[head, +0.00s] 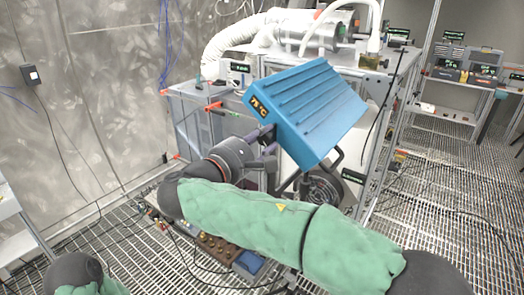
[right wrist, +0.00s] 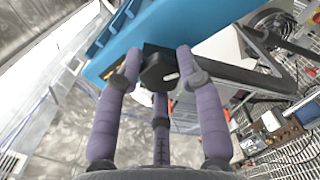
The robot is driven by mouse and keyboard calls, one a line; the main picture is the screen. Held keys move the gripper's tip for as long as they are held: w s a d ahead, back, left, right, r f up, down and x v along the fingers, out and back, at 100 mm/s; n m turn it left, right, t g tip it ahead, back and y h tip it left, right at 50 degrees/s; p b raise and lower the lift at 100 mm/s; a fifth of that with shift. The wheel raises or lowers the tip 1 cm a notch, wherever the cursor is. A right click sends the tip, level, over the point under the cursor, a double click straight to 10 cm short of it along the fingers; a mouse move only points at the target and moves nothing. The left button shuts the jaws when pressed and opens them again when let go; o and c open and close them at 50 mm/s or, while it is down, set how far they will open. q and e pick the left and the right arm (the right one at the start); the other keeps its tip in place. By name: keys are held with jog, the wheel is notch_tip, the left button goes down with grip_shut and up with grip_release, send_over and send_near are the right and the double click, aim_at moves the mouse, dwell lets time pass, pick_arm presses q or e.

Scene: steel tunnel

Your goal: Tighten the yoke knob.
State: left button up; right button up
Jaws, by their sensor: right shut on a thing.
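A blue ribbed box (head: 308,108) with a small display reading about 75 °C is tilted on a dark yoke (head: 338,158). In the right wrist view, the box (right wrist: 125,50) fills the top, and a grey-black yoke arm (right wrist: 235,76) runs off to the right. The black yoke knob (right wrist: 157,70), with a pale mark on it, sits at the box's side. My right gripper (head: 268,146) has its purple fingers closed around the knob, which it mostly hides in the head view. My left gripper is out of view; only part of that arm shows at lower left.
Behind the box stands a metal-framed bench (head: 368,66) with a white hose (head: 232,42) and instruments. A cable reel (head: 322,190) is below the box. Several small items and cables lie on the grated floor (head: 440,215). A shelf (head: 455,80) stands at the right.

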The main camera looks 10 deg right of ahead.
jog(key=m+b, duration=0.1)
jog(key=f+m+b, duration=0.1)
jog(key=m+b, duration=0.3)
jog(key=shift+w+a+f, duration=0.1)
jog(key=shift+a+f, duration=0.1)
jog(key=shift+a, duration=0.05)
jog(key=m+b, duration=0.2)
jog(key=shift+r+m, duration=0.2)
jog(key=shift+m, duration=0.2)
jog(key=shift+r+m+b, duration=0.15)
jog(key=shift+m+b, duration=0.3)
jog(key=shift+m, duration=0.15)
jog(key=shift+r, duration=0.1)
